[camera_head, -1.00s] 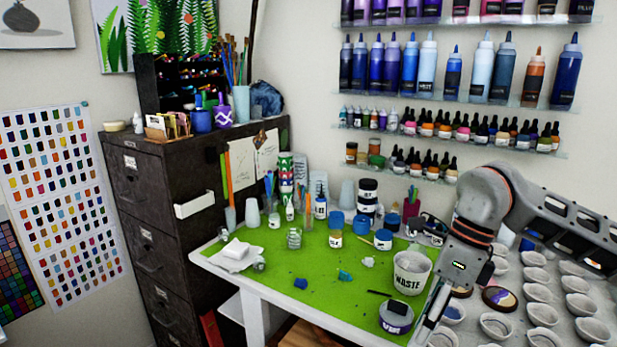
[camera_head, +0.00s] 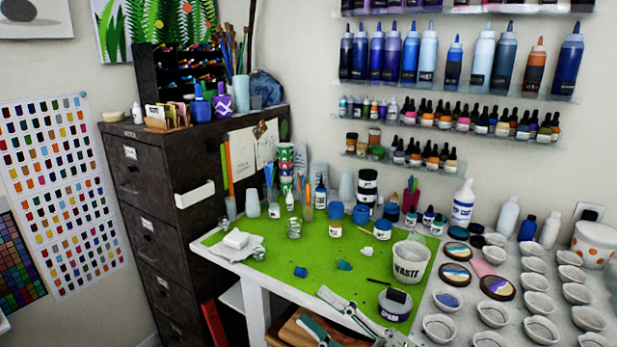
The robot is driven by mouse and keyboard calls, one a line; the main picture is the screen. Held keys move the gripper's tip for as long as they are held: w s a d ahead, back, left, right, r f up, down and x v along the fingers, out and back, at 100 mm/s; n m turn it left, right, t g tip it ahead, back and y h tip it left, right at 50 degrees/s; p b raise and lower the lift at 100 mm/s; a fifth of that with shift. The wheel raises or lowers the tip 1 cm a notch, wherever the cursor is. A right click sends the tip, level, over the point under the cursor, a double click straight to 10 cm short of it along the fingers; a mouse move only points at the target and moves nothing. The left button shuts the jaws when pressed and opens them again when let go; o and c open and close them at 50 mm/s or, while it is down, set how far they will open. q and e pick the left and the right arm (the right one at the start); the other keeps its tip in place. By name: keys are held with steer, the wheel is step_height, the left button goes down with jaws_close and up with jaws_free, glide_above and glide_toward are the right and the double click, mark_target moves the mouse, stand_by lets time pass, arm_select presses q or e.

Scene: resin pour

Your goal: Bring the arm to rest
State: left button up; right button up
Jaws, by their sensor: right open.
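My right gripper (camera_head: 316,307) shows at the bottom middle of the head view, in front of the table's near edge. Its two fingers are spread apart with nothing between them. The rest of my right arm is mostly below the frame. My left gripper is not in view.
Many small white cups (camera_head: 491,314) fill the table's right side, beside round painted coasters (camera_head: 497,287). Bottles and jars line the table's back. A dark filing cabinet (camera_head: 150,215) stands at the left. The mat's middle holds only small scraps.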

steer(key=d+f+m+t+h, duration=0.3)
steer(key=d+f+m+h, duration=0.3)
steer(key=f+m, duration=0.3)
steer(key=d+f+m+t+h, duration=0.2)
steer(key=d+f+m+h, duration=0.45)
steer(key=f, duration=0.45)
steer(key=s+d+f+m+g+h, duration=0.2)
steer(key=s+d+f+m+g, duration=0.1)
steer(key=s+f, duration=0.4)
steer(key=s+d+f+m+g+h, duration=0.3)
steer(key=s+f, duration=0.5)
steer(key=f, duration=0.3)
steer(key=shift+s+d+f+m, duration=0.3)
steer(key=shift+d+f+m, duration=0.1)
steer(key=shift+d, duration=0.35)
